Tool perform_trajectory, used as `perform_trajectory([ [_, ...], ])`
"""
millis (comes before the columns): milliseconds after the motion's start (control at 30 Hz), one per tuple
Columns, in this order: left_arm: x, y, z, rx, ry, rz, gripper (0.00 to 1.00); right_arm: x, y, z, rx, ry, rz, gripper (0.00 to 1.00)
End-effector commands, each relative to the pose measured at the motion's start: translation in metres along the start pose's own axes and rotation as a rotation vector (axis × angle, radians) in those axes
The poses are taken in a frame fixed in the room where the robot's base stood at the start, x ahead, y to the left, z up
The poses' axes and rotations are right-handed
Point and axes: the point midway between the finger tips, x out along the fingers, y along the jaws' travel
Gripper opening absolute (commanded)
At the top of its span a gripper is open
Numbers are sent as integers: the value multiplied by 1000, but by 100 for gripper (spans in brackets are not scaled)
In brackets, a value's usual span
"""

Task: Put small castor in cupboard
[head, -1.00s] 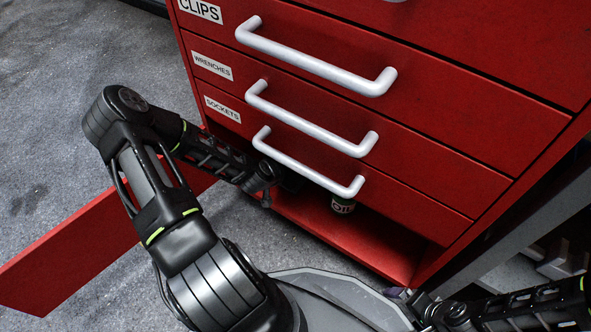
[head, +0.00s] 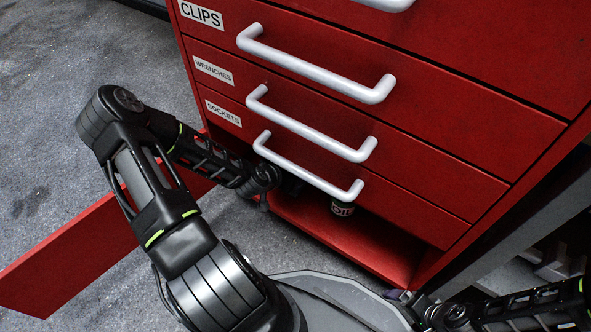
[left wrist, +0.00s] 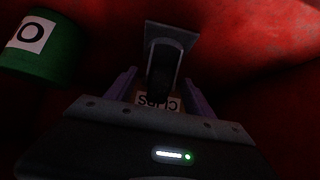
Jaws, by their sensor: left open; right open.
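The cupboard (head: 350,235) is the open red space below the drawers. My left arm reaches into it, and its gripper is mostly hidden there in the head view. In the left wrist view, my left gripper (left wrist: 160,76) is open. A small castor (left wrist: 171,36), with a grey plate and dark wheel, stands on the red surface between and just beyond the fingers. I cannot tell whether they touch it. The castor is not clear in the head view. My right gripper (head: 402,295) is low at the right, partly visible, open and away from the cupboard.
A green can (head: 343,208) stands in the cupboard; in the left wrist view it is left of the castor. A CLIPS label (left wrist: 157,101) shows upside down between the fingers. The red door (head: 90,245) stands open at left. White drawer handles (head: 310,167) protrude above the opening.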

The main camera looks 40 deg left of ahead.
Motion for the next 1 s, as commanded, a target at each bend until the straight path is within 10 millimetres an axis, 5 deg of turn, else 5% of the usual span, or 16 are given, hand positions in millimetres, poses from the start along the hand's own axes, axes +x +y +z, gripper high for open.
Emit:
perform_trajectory([
  [433, -90, -1, -2, 0, -1, -2, 62, -36, -14, 4, -4, -6, 7, 94],
  [1000, -101, 0, 0, -1, 0, 0, 62, -38, -14, 5, -5, -7, 7, 94],
])
